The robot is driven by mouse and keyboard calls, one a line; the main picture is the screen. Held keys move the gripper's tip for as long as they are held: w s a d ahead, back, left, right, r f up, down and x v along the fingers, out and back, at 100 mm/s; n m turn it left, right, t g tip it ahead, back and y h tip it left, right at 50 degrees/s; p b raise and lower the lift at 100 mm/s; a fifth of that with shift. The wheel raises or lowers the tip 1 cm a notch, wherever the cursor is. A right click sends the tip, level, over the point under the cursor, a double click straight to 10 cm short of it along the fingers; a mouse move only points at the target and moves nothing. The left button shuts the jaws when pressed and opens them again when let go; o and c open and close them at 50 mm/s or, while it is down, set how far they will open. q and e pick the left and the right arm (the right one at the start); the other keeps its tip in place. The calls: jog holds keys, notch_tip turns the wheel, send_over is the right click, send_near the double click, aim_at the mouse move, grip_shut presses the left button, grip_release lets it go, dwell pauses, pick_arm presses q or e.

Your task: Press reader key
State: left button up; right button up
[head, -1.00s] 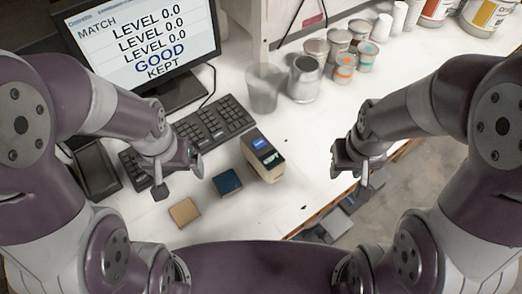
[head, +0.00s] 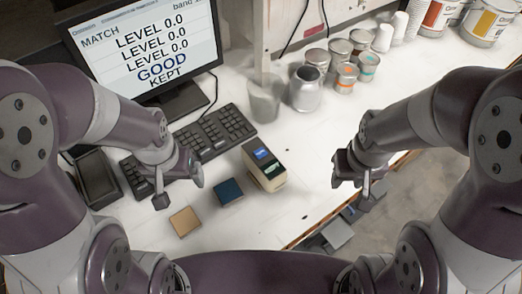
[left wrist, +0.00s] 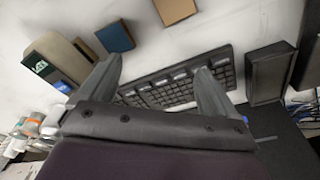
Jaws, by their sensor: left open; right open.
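The reader (head: 264,166) is a small beige box with a dark top face and a lit blue screen, standing on the white table between my two grippers. It also shows in the left wrist view (left wrist: 57,62) at the upper left. Its key is too small to make out. My left gripper (head: 176,186) is open and empty, over the table to the left of the reader and apart from it. Its two fingers (left wrist: 155,78) spread in the left wrist view with the keyboard behind them. My right gripper (head: 350,190) is open and empty, right of the reader near the table edge.
A blue tile (head: 229,191) and a tan tile (head: 185,221) lie left of the reader. Behind are a keyboard (head: 215,132), a monitor (head: 150,45) reading MATCH, GOOD, KEPT, a metal cup (head: 305,90) and several cans (head: 347,77). The table right of the reader is clear.

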pick_arm(q)
grip_shut()
dwell(1.5)
